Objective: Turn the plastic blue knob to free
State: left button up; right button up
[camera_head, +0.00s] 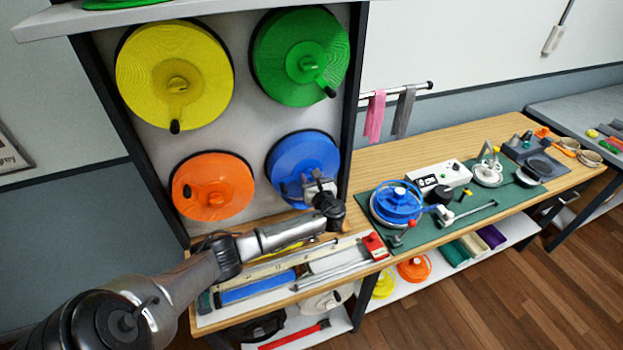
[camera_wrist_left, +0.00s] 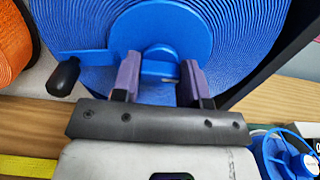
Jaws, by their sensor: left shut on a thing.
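The blue strap roll (camera_head: 303,155) hangs at the lower right of the wall panel; it also fills the back of the left wrist view (camera_wrist_left: 240,40). At its centre is a round blue hub with the blue knob (camera_wrist_left: 160,67). A blue crank arm with a black grip (camera_wrist_left: 64,78) points left from the hub. My left gripper (camera_head: 306,184) reaches the roll from the front. In the wrist view its two purple-padded fingers (camera_wrist_left: 160,80) stand either side of the knob, shut on it. In the head view the gripper hides the knob. My right gripper is not in view.
Yellow (camera_head: 200,65), green (camera_head: 275,65) and orange (camera_head: 235,185) rolls share the panel. A dark post (camera_head: 351,100) stands close right of the blue roll. Below is a wooden bench (camera_head: 400,155) with a tray of tools (camera_head: 225,318) and a green mat (camera_head: 450,225).

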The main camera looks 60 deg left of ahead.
pick_arm(q)
jog(key=c, duration=0.3)
jog(key=shift+n, duration=0.4)
jog(key=n, duration=0.3)
jog(key=shift+n, duration=0.4)
jog(key=n+b, duration=0.1)
jog(key=n, duration=0.2)
jog(key=shift+f+n, duration=0.1)
jog(key=shift+n, duration=0.3)
jog(key=shift+n+b, duration=3.45)
jog(key=shift+n, duration=1.35)
